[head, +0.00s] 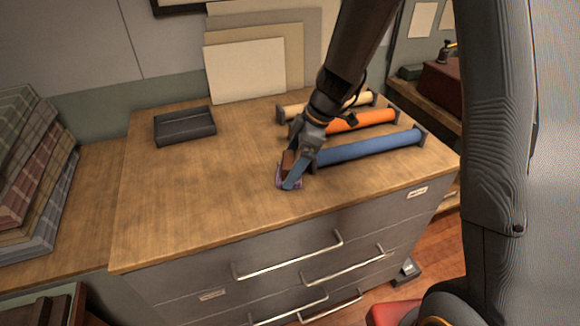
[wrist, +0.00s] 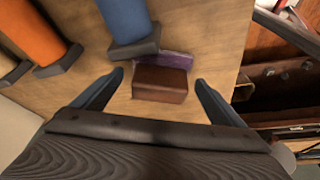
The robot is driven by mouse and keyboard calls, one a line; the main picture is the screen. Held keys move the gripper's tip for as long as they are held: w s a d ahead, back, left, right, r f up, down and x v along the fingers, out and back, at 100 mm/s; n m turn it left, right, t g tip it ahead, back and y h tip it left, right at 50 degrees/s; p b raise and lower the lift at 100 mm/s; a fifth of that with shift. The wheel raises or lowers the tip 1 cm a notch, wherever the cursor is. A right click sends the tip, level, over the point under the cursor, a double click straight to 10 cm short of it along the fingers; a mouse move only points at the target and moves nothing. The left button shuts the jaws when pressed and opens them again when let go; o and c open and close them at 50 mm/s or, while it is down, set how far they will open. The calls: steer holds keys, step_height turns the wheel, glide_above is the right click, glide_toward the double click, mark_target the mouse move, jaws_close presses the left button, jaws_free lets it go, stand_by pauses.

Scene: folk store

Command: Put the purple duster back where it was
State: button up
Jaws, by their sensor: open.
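The purple duster (head: 281,180) is on the wooden counter top, at the near left end of the blue roll; my gripper partly hides it. In the wrist view the duster shows a brown block (wrist: 160,84) with a purple part behind it, close to the blue roll's dark end piece. My gripper (head: 291,180) is open and low over the counter at the duster. In the wrist view its fingertips (wrist: 160,80) are on either side of the brown block, with a gap showing on both sides.
Blue (head: 370,148), orange (head: 365,121) and cream (head: 295,112) rolls lie side by side right of and behind my gripper. A dark shallow tray (head: 185,126) is at the back left. Folded plaid cloths (head: 30,175) are at far left. The counter's front left is clear.

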steer(key=b+v, duration=0.3)
steer(key=v, duration=0.7)
steer(key=s+d+f+m+h, duration=0.2)
steer(key=s+d+f+m, duration=0.1)
steer(key=s+d+m, duration=0.2)
steer(key=s+d+f+m+t+h, duration=0.1)
steer(key=s+d+m, duration=0.4)
steer(key=s+m, duration=0.5)
steer(key=shift+f+m+h, duration=0.8)
steer(key=shift+f+m, duration=0.1)
steer(key=shift+f, duration=0.1)
steer(key=shift+w+d, duration=0.1)
steer(key=shift+d, duration=0.05)
